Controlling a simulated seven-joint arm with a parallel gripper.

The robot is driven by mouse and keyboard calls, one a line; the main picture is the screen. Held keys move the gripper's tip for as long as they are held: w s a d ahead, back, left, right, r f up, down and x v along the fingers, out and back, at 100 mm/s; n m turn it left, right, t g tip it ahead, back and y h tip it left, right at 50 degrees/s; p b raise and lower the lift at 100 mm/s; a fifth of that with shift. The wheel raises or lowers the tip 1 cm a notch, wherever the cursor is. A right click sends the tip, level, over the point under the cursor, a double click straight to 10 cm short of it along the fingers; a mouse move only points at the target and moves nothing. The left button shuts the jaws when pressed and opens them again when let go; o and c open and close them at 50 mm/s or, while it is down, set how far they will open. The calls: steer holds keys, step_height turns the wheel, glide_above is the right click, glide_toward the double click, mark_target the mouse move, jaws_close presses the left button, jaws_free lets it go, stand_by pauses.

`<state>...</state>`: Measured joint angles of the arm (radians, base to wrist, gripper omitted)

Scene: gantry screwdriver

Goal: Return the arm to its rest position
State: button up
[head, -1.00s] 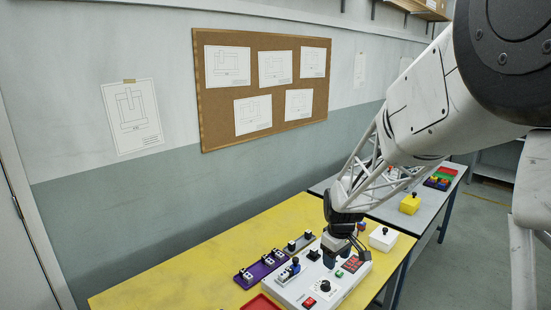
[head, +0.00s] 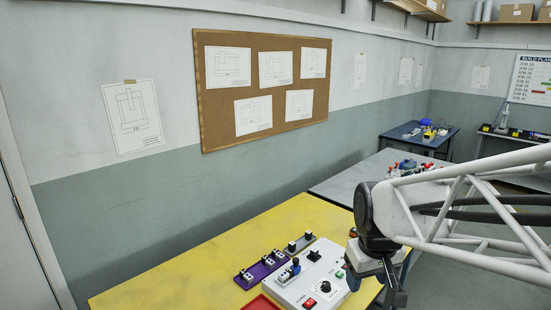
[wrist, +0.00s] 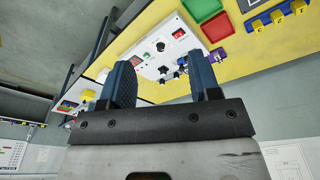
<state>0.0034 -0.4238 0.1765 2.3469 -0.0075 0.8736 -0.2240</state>
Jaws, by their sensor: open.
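My gripper (head: 396,292) is at the lower right of the head view, beside the right side of the white control box (head: 322,290) and apart from it. In the wrist view its two blue-padded fingers (wrist: 165,78) are spread with nothing between them. The control box, with a black knob, a red switch and a small blue-topped part, stands on the yellow table (head: 190,255); it also shows beyond the fingers in the wrist view (wrist: 150,48). My arm reaches in from the right edge of the head view.
A purple rack (head: 251,275) and a grey rack (head: 291,248) stand left of the box, with a red tray (head: 260,304) in front. A grey table (head: 345,185) and a blue table (head: 412,138) stand behind.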

steer(key=s+r+m, duration=0.1)
steer(key=s+m, duration=0.1)
steer(key=s, duration=1)
steer(key=shift+s+r+m+t, duration=0.2)
steer(key=shift+r+m+t, duration=0.1)
steer(key=shift+m, duration=0.1)
